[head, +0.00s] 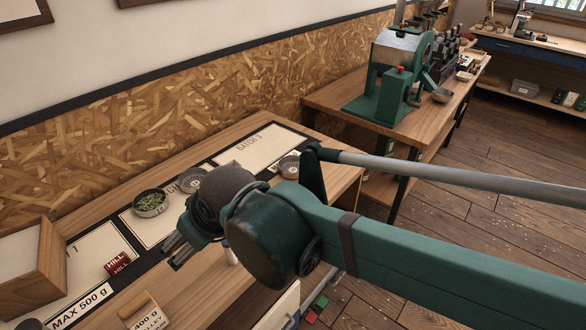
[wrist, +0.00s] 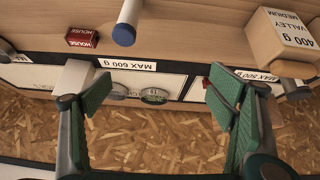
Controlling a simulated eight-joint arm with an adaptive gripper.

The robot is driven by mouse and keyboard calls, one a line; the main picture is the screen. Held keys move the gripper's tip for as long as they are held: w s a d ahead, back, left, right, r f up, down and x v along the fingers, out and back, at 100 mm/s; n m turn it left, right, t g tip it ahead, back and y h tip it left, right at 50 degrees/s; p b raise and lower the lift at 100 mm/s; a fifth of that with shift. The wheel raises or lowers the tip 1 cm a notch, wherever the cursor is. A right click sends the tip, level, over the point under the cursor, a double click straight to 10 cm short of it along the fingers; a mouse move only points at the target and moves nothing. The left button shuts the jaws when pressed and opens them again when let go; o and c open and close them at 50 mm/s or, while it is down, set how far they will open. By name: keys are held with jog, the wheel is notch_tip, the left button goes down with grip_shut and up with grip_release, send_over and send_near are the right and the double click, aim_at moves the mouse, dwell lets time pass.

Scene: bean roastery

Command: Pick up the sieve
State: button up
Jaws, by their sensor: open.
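Low round metal dishes stand along the back of the near bench; I cannot tell for sure which one is the sieve. One dish (head: 150,204) holds green beans. A greyish dish (head: 190,178) beside it is partly hidden by my wrist. A third grey dish (head: 289,167) stands farther right. In the wrist view, a dish with green contents (wrist: 154,97) and a grey round one (wrist: 118,92) show between the fingers, some way beyond them. My gripper (head: 176,249) is open and empty above the bench; its green fingers also show spread in the wrist view (wrist: 158,88).
A wooden box (head: 32,275), a red MILL block (head: 118,264) and a 400 g block (head: 142,312) are on the bench's left part. A blue-tipped white cylinder (wrist: 124,30) shows in the wrist view. A green roasting machine (head: 398,75) stands on another bench.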

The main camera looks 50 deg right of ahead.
jog(key=w+d+r+n+g+h+p, duration=0.15)
jog(key=w+d+n+p, duration=0.35)
jog(key=d, duration=0.5)
jog(key=w+d+r+n+g+h+p, duration=0.15)
jog(key=w+d+n+p, duration=0.3)
jog(key=d, duration=0.45)
jog(key=d+f+n+g+p, duration=0.1)
jog(key=d+f+n+p, duration=0.1)
jog(key=d, duration=0.5)
jog(key=s+d+f+n+g+p, duration=0.1)
jog(key=d+f+n+p, duration=0.1)
jog(key=d+n, duration=0.3)
jog(key=d+f+n+g+h+p, duration=0.1)
jog(key=d+f+n+p, duration=0.1)
jog(key=d, duration=0.8)
jog(key=shift+s+d+n+p, duration=0.15)
jog(key=shift+s+n+p, duration=0.1)
jog(key=shift+n+p, duration=0.65)
jog(key=shift+x, duration=1.25)
